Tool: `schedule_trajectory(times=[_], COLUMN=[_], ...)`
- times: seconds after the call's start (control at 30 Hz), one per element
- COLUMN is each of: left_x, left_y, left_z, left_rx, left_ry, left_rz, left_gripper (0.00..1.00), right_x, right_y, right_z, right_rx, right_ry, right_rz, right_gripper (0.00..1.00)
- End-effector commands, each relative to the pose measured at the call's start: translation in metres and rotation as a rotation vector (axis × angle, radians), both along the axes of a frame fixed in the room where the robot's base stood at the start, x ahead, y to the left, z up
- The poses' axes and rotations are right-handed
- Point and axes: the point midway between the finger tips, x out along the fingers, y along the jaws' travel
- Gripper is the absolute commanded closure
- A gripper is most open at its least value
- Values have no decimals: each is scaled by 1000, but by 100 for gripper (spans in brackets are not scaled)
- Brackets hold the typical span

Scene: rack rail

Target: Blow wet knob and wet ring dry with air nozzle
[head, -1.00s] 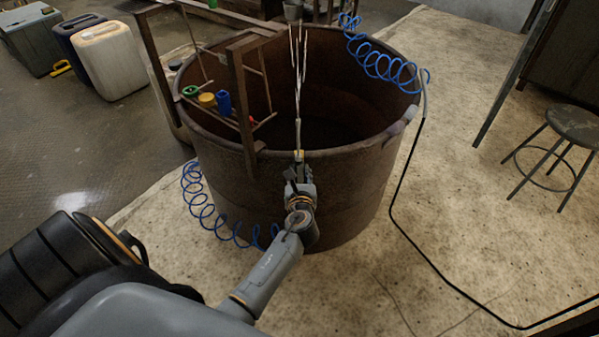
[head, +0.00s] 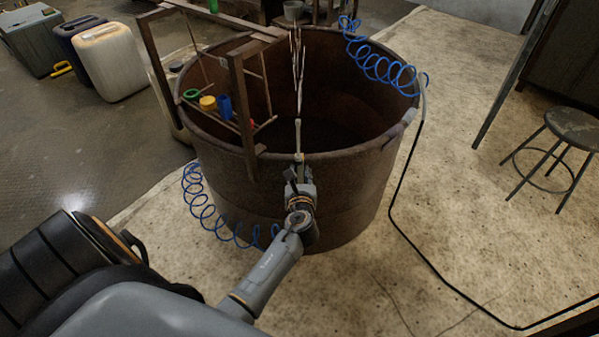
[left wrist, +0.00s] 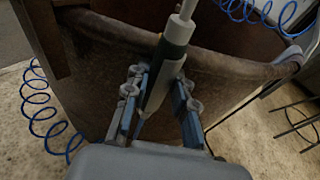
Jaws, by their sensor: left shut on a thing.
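My left gripper (head: 299,172) is shut on the air nozzle (head: 298,136), a slim pale tool with a dark green band, in front of the drum's near rim. In the left wrist view the nozzle (left wrist: 175,42) stands between the gripper's fingers (left wrist: 160,105) and points away over the rim. Thin pale streaks rise above its tip in the head view. A green ring (head: 191,93) and a yellow-orange piece (head: 207,103), possibly the knob, sit on the rack at the drum's left, apart from the nozzle. I cannot tell which pieces are wet. My right gripper is not in view.
A large rusty drum (head: 345,185) fills the middle. A brown frame rack (head: 237,85) over its left rim also holds a blue cylinder (head: 225,106). Blue coiled hose (head: 205,212) hangs at the left side; another coil (head: 375,62) is at the back right. A stool (head: 574,125) stands right.

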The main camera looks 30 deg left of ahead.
Motion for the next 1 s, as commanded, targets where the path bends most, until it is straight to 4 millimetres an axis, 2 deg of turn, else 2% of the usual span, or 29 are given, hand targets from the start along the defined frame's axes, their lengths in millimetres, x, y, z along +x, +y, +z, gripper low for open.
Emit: schedule_trajectory(times=[0.27, 0.87, 1.0], left_x=[-5, -44, -53], left_y=[-4, -32, -39], left_z=[1, 1, 0], left_rx=[0, 0, 1], left_ry=[-1, -1, 0], left_rz=[-1, 0, -1], left_gripper=[100, 100, 100], right_x=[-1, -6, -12], right_y=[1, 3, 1], right_z=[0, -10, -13], right_rx=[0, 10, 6], right_ry=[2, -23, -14], right_rz=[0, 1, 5], right_gripper=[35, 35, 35])
